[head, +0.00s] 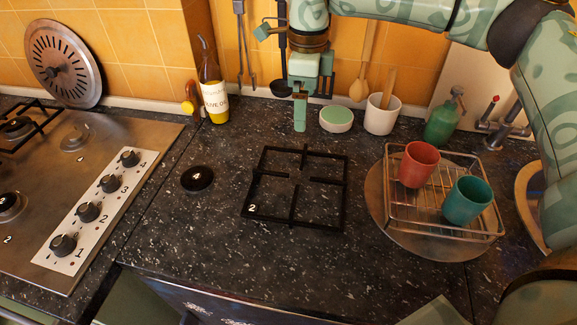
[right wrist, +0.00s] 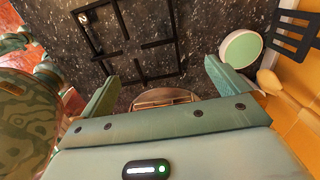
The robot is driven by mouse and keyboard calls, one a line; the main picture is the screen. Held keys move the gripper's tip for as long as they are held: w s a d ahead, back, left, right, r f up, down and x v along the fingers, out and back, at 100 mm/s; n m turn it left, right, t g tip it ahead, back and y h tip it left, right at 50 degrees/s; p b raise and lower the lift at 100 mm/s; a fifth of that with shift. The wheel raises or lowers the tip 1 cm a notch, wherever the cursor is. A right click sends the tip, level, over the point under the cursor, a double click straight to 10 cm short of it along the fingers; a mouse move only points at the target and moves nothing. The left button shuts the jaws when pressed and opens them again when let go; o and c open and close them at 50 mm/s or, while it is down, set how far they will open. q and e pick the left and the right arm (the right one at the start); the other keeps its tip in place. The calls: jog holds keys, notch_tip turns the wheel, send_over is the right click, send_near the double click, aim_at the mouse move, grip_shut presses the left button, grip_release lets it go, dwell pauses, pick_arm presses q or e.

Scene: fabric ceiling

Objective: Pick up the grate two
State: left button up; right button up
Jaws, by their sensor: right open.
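Grate two is a black square metal grate (head: 294,205) with a white "2" at its front left corner. It lies flat on the dark speckled counter, right of the stove. It also shows at the top of the right wrist view (right wrist: 157,44). My right gripper (head: 300,112) hangs above the counter behind the grate, near the back wall, apart from it. In the right wrist view my right gripper (right wrist: 163,85) is open, with nothing between its fingers. My left gripper is not in view.
A black burner cap (head: 198,179) lies left of the grate. A wire rack (head: 443,237) with a red cup (head: 418,165) and a teal cup (head: 466,201) stands right. A green-topped dish (head: 336,119), utensil pot (head: 382,115) and oil bottle (head: 213,93) stand behind. The counter in front is clear.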

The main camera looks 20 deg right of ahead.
jog(key=b, duration=0.1)
send_near(303, 155)
notch_tip(303, 155, down, 4)
jog(key=shift+w+f+b, duration=0.15)
jog(key=shift+f+b, duration=0.1)
jog(key=shift+b, duration=0.5)
jog(key=shift+f, duration=0.4)
notch_tip(303, 155, down, 5)
jog(key=shift+f+b, duration=0.1)
jog(key=shift+b, duration=1)
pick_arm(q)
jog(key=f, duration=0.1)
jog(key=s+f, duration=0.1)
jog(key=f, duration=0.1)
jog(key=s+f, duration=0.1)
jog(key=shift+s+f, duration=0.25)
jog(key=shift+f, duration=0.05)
pick_arm(e)
jog(key=shift+c, duration=0.3)
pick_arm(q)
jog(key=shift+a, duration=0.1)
pick_arm(e)
jog(key=shift+r, duration=0.2)
jog(key=c, duration=1.3)
